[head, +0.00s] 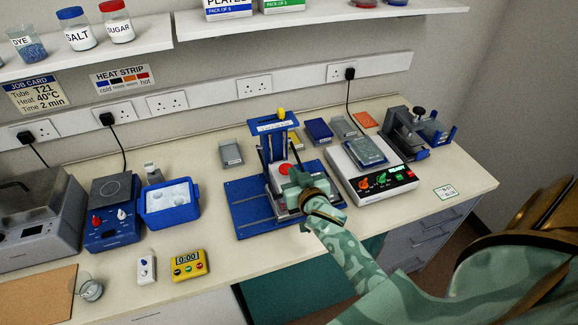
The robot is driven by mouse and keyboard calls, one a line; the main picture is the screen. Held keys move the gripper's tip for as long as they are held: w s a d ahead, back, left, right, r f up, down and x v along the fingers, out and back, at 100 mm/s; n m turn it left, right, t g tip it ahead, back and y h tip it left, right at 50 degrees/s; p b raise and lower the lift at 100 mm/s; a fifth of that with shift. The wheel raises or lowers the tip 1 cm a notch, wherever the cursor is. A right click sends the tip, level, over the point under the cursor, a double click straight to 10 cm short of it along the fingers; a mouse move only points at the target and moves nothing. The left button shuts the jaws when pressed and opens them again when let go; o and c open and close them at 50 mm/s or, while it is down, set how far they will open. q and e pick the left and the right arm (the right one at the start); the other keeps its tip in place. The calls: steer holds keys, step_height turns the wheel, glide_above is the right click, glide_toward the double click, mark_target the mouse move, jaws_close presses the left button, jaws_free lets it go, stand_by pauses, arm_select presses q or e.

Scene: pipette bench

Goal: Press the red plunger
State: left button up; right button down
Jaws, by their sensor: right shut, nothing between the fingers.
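The red plunger (284,169) is a small round red piece on the blue and grey pipette stand (250,205) in the middle of the bench. A yellow knob (281,113) tops the stand. My right gripper (291,184) is shut and empty, just in front of and slightly below the red plunger in the picture. It hides the lower part of the stand. I cannot tell whether it touches the plunger or the stand. My left gripper is not in view.
A grey instrument (373,184) with a lit display stands right of the stand. A blue ice tub (168,203), a yellow timer (188,264) and a beaker (89,288) are to the left. A shelf (325,14) overhangs the back. Bare bench lies left of the stand.

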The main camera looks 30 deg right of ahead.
steer(key=v, duration=0.4)
steer(key=shift+s, duration=0.3)
stand_by(0.6)
